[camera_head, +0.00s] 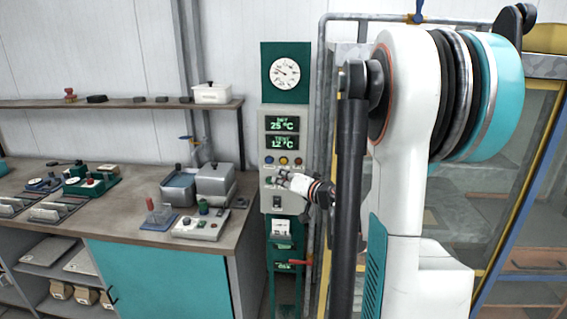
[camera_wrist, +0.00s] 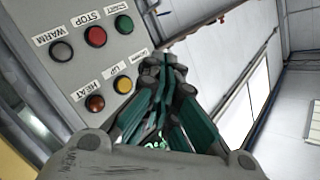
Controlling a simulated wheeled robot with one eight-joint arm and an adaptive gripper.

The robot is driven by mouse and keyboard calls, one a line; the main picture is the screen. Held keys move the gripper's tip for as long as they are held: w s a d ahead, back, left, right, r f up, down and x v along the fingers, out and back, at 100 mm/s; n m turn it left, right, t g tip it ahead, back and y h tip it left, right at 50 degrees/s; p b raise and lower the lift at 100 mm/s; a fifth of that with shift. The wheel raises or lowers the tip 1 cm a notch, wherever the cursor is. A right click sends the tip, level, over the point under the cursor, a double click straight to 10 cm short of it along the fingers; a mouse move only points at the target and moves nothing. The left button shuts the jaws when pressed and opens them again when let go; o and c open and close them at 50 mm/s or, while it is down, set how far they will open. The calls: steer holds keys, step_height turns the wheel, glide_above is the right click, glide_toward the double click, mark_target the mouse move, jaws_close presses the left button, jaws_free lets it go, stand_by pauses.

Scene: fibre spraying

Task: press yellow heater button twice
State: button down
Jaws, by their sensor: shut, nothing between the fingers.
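The heater control panel (camera_head: 276,203) is a grey box on a green column, with green displays reading 25 °C and 12 °C. In the head view my gripper (camera_head: 279,179) is in front of the panel's lower buttons. Whether it touches the panel cannot be told.
Red STOP (camera_wrist: 96,37), green START (camera_wrist: 124,24) and grey WARM (camera_wrist: 61,52) buttons are close by. A round gauge (camera_head: 285,73) is above the displays. Pipes (camera_head: 320,110) run right of the panel. A workbench (camera_head: 130,225) with several devices stands left.

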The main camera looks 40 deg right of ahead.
mark_target(284, 161)
steer(key=shift+a, duration=0.1)
steer(key=s+a, duration=0.2)
steer(key=shift+s+a, duration=0.2)
steer(key=shift+a, duration=0.15)
steer(key=w+d, duration=0.5)
steer(key=d, duration=0.1)
steer(key=shift+w+d, duration=0.35)
steer(key=shift+w+d+b, duration=0.1)
steer(key=shift+b, duration=0.2)
stand_by(1.3)
steer(key=shift+w+d, duration=0.15)
steer(key=shift+d, duration=0.05)
